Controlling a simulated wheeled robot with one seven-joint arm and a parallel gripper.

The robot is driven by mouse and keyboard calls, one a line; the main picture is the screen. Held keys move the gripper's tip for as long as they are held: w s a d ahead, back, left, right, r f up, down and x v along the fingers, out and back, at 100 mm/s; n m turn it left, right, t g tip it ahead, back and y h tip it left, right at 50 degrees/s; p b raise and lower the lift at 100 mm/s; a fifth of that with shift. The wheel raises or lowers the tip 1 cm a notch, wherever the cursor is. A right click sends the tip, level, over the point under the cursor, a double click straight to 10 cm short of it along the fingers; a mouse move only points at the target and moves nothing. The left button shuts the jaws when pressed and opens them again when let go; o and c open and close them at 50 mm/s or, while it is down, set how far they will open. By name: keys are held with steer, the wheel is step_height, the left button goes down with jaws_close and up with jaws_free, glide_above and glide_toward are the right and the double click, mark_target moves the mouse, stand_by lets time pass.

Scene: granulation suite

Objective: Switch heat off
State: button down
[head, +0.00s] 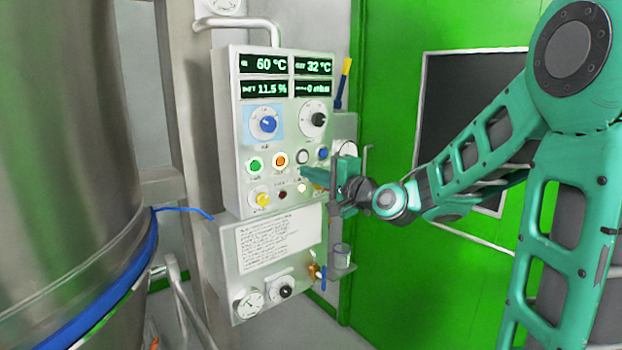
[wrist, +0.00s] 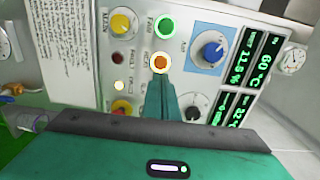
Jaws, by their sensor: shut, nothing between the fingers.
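The control panel (head: 235,130) stands upright in the head view. Its orange button (head: 279,160), labelled HEAT in the wrist view (wrist: 161,63), has a bright ring around it. A green button labelled FAN (head: 254,165) is left of it and is also ringed brightly; it shows in the wrist view too (wrist: 163,27). My gripper (head: 303,172) is shut and empty, to the right of and slightly below the orange button in the head view. In the wrist view its fingertips (wrist: 160,80) point at the orange button, just below it. Whether they touch it I cannot tell.
The panel also carries a blue knob (head: 264,124), a black knob (head: 314,119), a yellow knob (head: 260,197) and displays reading 60 °C and 32 °C. A large steel vessel (head: 70,130) stands at left. A green door (head: 420,290) is behind my arm.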

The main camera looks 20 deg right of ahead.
mark_target(281, 162)
steer(key=x, duration=0.9)
steer(key=shift+w, duration=0.25)
steer(key=shift+w+a, duration=0.1)
